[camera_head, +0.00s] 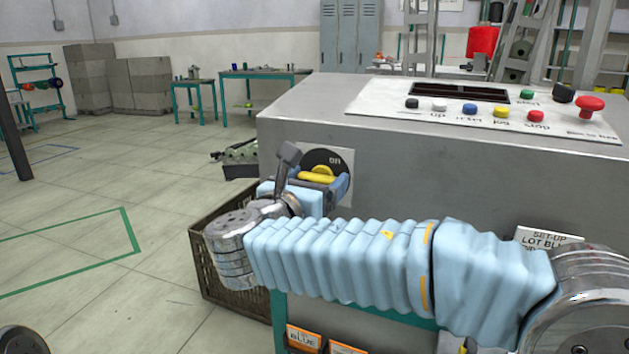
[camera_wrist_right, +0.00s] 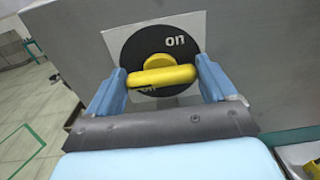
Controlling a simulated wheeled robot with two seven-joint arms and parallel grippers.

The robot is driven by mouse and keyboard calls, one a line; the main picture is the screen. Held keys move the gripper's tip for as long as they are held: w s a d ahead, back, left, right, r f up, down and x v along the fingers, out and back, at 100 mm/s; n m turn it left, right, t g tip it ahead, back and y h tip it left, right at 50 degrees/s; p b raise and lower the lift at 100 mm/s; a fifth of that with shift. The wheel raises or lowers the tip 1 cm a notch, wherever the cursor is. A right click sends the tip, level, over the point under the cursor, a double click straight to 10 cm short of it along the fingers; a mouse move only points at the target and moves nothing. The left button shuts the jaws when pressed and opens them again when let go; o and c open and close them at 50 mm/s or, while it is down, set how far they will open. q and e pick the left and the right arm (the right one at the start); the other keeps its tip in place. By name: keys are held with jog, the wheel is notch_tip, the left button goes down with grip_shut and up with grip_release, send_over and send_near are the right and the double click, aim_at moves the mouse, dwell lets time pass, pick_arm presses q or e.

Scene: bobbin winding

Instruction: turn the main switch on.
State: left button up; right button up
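The main switch is a black round disc (camera_head: 322,158) on a pale plate on the side of the grey machine, with a yellow bar handle (camera_head: 318,175). The bar lies roughly level there. My right gripper (camera_head: 314,187) is at the switch. In the right wrist view its two blue fingers (camera_wrist_right: 160,80) stand wide apart, one beside each end of the yellow bar (camera_wrist_right: 162,77). Any gap at the bar ends is too small to judge contact. A second label below the bar is partly hidden. My left gripper is not in view.
The grey machine (camera_head: 300,118) carries a sloped panel with coloured buttons and a red mushroom button (camera_head: 590,104). A brown crate (camera_head: 230,290) stands below the switch, partly behind my right arm. Open floor (camera_head: 110,185) lies to the left.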

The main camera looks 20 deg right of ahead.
jog(key=c, duration=0.3)
